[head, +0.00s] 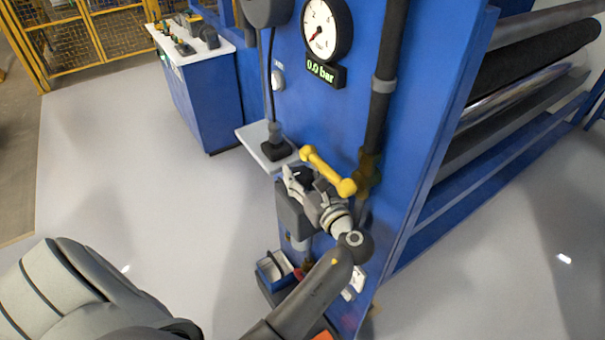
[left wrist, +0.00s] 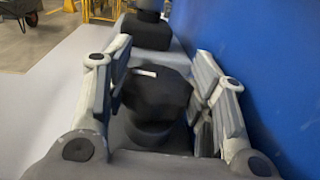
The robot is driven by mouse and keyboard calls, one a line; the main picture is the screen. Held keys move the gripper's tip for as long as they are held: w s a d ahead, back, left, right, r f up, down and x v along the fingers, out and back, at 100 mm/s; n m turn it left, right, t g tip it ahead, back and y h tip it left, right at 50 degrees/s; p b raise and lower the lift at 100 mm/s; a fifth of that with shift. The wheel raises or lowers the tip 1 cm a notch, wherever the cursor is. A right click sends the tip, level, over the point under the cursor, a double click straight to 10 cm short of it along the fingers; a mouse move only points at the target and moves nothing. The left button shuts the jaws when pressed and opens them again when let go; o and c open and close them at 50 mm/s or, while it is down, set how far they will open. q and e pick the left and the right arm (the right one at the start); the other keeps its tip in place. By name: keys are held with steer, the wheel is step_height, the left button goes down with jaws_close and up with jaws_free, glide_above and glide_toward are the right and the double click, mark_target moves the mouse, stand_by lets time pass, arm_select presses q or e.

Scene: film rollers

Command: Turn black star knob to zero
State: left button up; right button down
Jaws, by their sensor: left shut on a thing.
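The black star knob (left wrist: 155,95) sits between the two fingers of my left gripper in the left wrist view, with a small white mark on its top edge. My left gripper (left wrist: 160,92) is shut on it, one finger on each side. In the head view my left gripper (head: 306,184) is at the front of the blue machine panel, just below the yellow lever; there the knob is mostly hidden by the gripper. The round gauge (head: 327,28) is above, and the display (head: 320,73) under it reads 0.0 bar. My right gripper is not in view.
A yellow lever (head: 328,170) on a dark vertical pipe (head: 383,75) is close to my gripper. A small shelf (head: 262,142) holds a black device. A blue cabinet (head: 205,85) and yellow fencing stand at the back left. Rollers are on the right. Floor at left is clear.

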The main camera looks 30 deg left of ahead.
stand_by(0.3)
arm_select(q)
steer(key=o, duration=0.8)
steer(key=shift+c, duration=0.2)
